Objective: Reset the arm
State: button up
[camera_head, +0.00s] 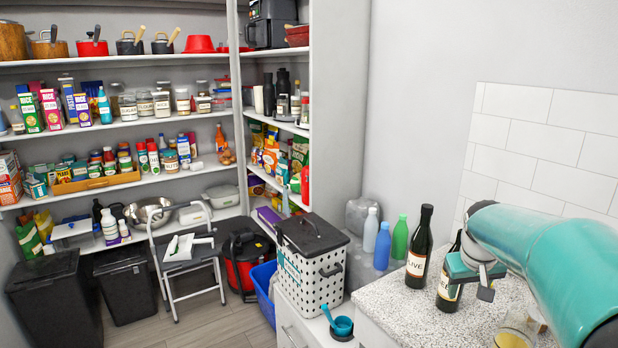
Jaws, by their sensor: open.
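My arm (545,250), teal and white, reaches in from the right edge over the speckled counter. My gripper (474,283) is at its left end, open, with nothing seen between its fingers. It is in front of a dark bottle with an olive label (448,292) and hides part of that bottle. I cannot tell whether the two touch.
A glass with yellow contents (515,328) is below the arm on the counter (400,308). A perforated white bin (311,262) stands farther left.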

jog(key=s+a+r, duration=0.3)
jog(key=s+a, duration=0.5)
jog(key=a, duration=0.6)
jog(key=s+a+f+n+t+y, duration=0.1)
jog(key=s+a+f+t+y, duration=0.1)
jog(key=s+a, duration=0.7)
jog(key=s, duration=0.4)
jog(key=shift+s+a, duration=0.3)
jog(key=shift+a, duration=0.1)
jog(key=shift+d, duration=0.1)
